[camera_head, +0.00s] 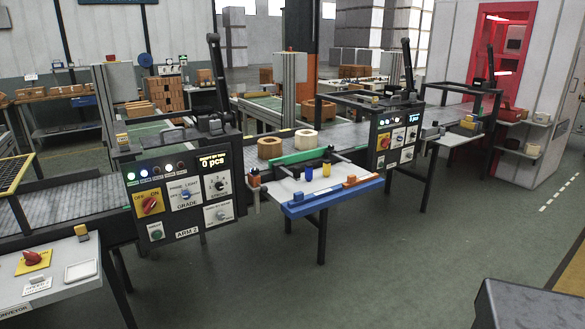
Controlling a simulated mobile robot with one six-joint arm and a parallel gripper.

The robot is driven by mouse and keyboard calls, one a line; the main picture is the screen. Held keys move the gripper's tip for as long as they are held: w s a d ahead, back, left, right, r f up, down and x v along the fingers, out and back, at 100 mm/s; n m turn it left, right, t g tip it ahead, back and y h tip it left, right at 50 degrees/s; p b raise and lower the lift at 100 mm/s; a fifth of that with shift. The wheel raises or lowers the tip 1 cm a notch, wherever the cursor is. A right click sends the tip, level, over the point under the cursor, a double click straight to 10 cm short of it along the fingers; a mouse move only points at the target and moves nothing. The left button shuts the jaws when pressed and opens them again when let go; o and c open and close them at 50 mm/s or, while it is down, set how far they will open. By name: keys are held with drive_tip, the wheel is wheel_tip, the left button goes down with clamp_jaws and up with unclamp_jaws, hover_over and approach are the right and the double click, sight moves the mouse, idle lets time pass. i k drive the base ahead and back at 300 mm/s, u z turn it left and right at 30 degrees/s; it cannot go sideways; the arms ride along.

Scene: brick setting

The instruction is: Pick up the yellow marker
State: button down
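A small upright yellow cylinder (326,170), which looks like the yellow marker, stands on the white-topped side table (292,191) in the middle of the view. A blue cylinder (309,174) stands just to its left, and the two are apart. Details of the yellow piece are too small to tell. My gripper is not in view.
The table has a blue front edge (330,199) and a green bar (300,156) at its back. An orange piece (350,181) lies to the right. Behind is a conveyor with round tan pieces (270,148). Control panels (182,190) flank the table. The floor in front (370,260) is clear.

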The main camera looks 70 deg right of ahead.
sight(327, 163)
drive_tip(key=z, duration=5.5)
drive_tip(key=i, duration=0.15)
drive_tip(key=u, duration=3.1)
drive_tip(key=i, duration=0.6)
drive_tip(key=z, duration=0.1)
drive_tip(key=k, duration=0.6)
drive_tip(key=z, duration=0.05)
